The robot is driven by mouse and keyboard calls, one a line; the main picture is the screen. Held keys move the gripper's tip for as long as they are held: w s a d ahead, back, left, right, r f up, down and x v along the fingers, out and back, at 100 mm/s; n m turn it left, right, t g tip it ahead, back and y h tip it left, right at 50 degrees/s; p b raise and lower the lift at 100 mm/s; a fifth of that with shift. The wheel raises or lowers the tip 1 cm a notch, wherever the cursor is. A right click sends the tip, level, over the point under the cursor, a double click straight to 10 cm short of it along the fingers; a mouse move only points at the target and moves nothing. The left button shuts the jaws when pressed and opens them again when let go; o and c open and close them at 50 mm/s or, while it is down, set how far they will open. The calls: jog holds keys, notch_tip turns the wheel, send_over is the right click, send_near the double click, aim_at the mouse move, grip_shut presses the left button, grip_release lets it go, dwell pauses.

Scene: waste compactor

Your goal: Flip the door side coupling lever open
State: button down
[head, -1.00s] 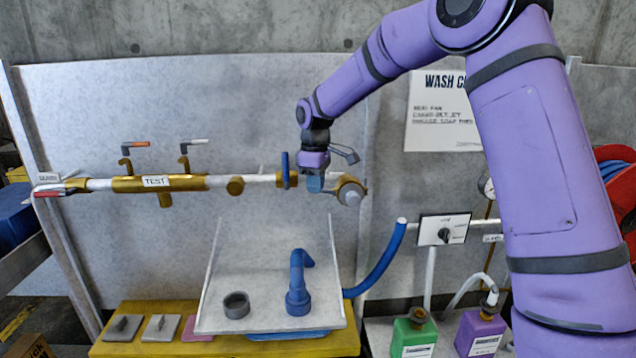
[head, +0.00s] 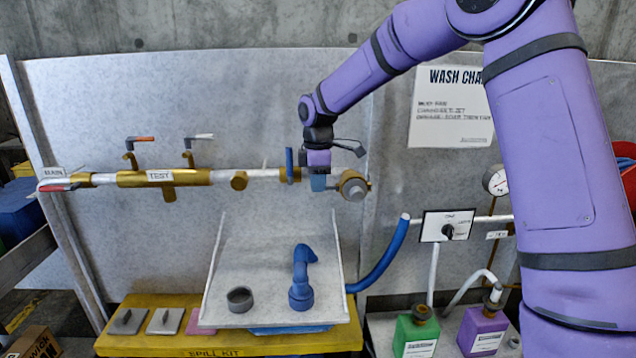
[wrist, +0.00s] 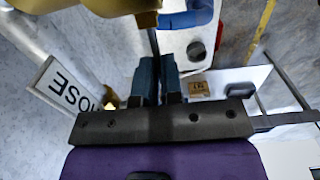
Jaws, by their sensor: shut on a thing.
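The brass coupling (head: 353,186) with a grey end is at the right end of the white wall pipe in the head view. My gripper (head: 318,184) hangs just left of it, blue fingers pointing down. In the wrist view, brass fittings (wrist: 122,8) fill the top edge. A thin dark bar (wrist: 154,42), apparently the coupling lever, runs down between my two blue fingers (wrist: 157,82), which are closed on it. The lever is hidden behind the gripper in the head view, so its angle is unclear.
A white HOSE label (wrist: 66,88) shows in the wrist view. Below is a white tray (head: 212,300) with a blue elbow (head: 302,278) and grey ring (head: 239,300). A blue hose (head: 382,262) curves at right.

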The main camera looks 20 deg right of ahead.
jog(key=c, duration=1.5)
grip_release()
jog(key=shift+c, duration=0.2)
jog(key=shift+r, duration=0.1)
notch_tip(320, 180, up, 11)
jog(key=shift+f, duration=0.2)
